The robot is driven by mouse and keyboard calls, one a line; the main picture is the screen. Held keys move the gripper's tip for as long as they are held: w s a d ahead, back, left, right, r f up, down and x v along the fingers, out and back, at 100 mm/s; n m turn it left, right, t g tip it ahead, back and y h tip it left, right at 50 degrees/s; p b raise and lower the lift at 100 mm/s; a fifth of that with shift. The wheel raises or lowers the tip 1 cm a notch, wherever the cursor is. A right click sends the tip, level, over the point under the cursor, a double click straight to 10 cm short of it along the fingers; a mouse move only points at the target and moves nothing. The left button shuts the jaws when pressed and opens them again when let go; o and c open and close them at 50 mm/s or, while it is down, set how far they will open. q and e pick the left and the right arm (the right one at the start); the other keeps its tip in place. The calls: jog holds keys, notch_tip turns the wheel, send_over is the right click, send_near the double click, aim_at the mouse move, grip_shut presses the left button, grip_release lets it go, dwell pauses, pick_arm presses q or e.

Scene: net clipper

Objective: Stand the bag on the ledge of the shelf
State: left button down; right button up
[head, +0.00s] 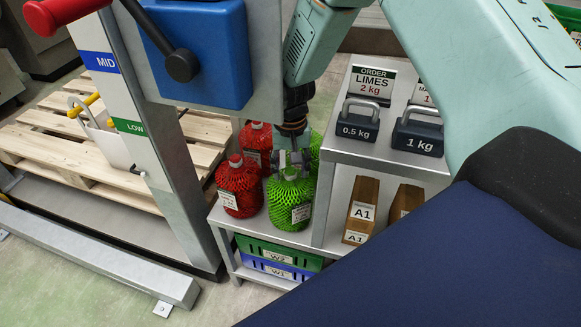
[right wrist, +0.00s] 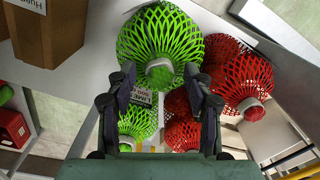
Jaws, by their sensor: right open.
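A green net bag (head: 290,208) with a pale green cap and a white tag stands upright on the low grey ledge (head: 222,222) of the shelf (head: 322,150). My right gripper (head: 291,158) is just above this bag's cap, pointing down. In the right wrist view, the open jaws (right wrist: 164,88) have the capped top of a green bag (right wrist: 160,35) between and just beyond the fingertips. Whether they touch it I cannot tell. Two red net bags (head: 239,190) and a second green bag (head: 315,145) stand close by. My left gripper is not in view.
Green and blue crates (head: 280,256) sit under the ledge. A metal post (head: 150,130) and blue box (head: 200,60) flank the left.

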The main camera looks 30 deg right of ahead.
notch_tip(320, 180, up, 12)
jog(key=p, duration=0.3)
jog(key=shift+p, duration=0.3)
jog(key=shift+r, duration=0.1)
notch_tip(320, 180, up, 22)
jog(key=p, duration=2.2)
